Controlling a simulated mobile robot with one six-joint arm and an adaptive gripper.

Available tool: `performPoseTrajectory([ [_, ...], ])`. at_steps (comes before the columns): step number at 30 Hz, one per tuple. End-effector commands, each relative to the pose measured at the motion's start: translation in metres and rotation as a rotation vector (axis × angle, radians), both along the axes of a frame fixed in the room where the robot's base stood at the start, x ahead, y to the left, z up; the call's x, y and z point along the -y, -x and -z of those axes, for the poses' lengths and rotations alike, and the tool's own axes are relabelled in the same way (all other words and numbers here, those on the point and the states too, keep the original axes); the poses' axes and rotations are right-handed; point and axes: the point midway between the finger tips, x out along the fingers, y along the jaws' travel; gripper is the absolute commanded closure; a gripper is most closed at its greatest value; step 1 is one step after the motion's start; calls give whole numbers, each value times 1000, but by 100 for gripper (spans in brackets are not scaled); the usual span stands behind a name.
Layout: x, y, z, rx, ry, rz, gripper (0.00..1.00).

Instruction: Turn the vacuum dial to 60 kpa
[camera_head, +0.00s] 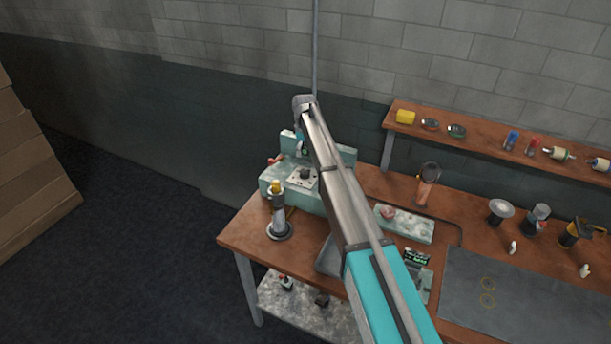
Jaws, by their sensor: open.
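A pale green bench unit (318,203) stands at the left end of the wooden workbench. On its top is a whitish plate with a dark round knob (306,174), which looks like the vacuum dial. Its scale marks are too small to read. My arm reaches up from the lower right, bends over at the top and comes down behind its own forearm. My gripper (303,151) shows small and dark just above the knob, partly hidden by my forearm. It is open. I cannot make out whether its fingers touch the knob.
A stand with a yellow top (278,212) is close in front of the unit. A red-handled part (275,160) juts from its left. A pale green block (404,223) and a dark mat (530,300) lie to the right. A wall shelf (480,143) holds small items.

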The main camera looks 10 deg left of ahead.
Motion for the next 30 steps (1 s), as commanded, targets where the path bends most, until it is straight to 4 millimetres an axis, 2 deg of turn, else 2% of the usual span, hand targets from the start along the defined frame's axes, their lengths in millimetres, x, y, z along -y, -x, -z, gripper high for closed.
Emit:
performPoseTrajectory([
  [1,0,0,8,0,0,0,7],
  [30,2,-1,83,0,0,2,7],
])
